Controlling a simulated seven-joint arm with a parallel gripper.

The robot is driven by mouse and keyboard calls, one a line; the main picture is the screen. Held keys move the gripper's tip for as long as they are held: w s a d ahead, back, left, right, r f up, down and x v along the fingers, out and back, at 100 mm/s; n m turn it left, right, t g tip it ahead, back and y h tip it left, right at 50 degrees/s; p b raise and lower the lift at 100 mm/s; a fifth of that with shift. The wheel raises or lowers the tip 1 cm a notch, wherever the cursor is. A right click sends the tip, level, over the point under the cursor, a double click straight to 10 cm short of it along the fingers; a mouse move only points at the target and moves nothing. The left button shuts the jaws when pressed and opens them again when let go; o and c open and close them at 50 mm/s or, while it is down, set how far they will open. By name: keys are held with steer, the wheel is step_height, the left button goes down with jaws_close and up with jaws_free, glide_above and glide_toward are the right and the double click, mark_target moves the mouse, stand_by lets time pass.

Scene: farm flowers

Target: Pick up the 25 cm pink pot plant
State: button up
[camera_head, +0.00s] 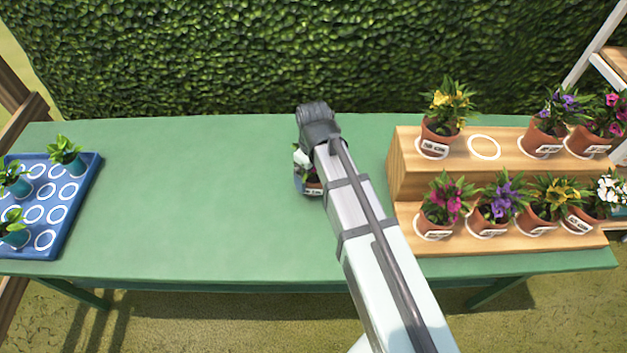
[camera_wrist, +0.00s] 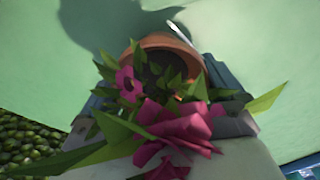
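A plant with pink flowers (camera_wrist: 183,122) in a terracotta pot (camera_wrist: 152,41) fills the middle of the wrist view. My gripper (camera_wrist: 160,75) has a blue-grey finger on either side of the pot, close against it, and appears shut on it. Leaves and petals hide much of the fingers. In the head view my gripper (camera_head: 309,178) is over the middle of the green table, with the pot (camera_head: 313,187) partly hidden behind my arm. Its size label cannot be read, and any gap beneath it cannot be made out.
A stepped wooden stand (camera_head: 405,165) at the right of the green table (camera_head: 200,190) holds several potted flowers. Its upper step has an empty white ring (camera_head: 484,147). A blue tray (camera_head: 88,185) with small seedlings is at the left. The table between is clear.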

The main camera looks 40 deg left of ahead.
steer(key=c, duration=0.8)
steer(key=shift+r, duration=0.1)
